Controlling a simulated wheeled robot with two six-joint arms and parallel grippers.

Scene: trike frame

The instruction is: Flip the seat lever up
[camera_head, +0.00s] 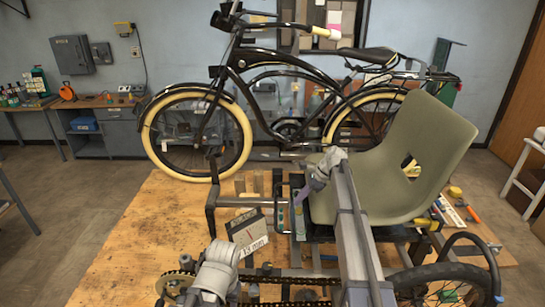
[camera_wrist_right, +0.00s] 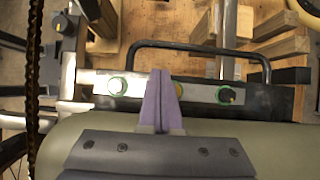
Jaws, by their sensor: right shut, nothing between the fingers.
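A black U-shaped bar (camera_wrist_right: 195,46), which looks like the seat lever, sits in front of the seat. It also shows in the head view (camera_head: 277,215). The grey-green seat (camera_head: 430,145) stands on the trike frame on the wooden table. My right gripper (camera_wrist_right: 160,73), with purple fingers, is shut and empty. It is over the metal bar with green-ringed knobs, with its tips just short of the black bar in the wrist view. In the head view the right gripper (camera_head: 306,191) is at the seat's front left edge. My left gripper is not in view.
The wooden table (camera_head: 130,240) is clear at left. A card marked 13 mm (camera_head: 249,234) stands left of the black bar. A wheel (camera_head: 450,285) is at front right. Tools (camera_head: 470,212) lie right of the seat. A black bicycle (camera_head: 285,85) stands behind.

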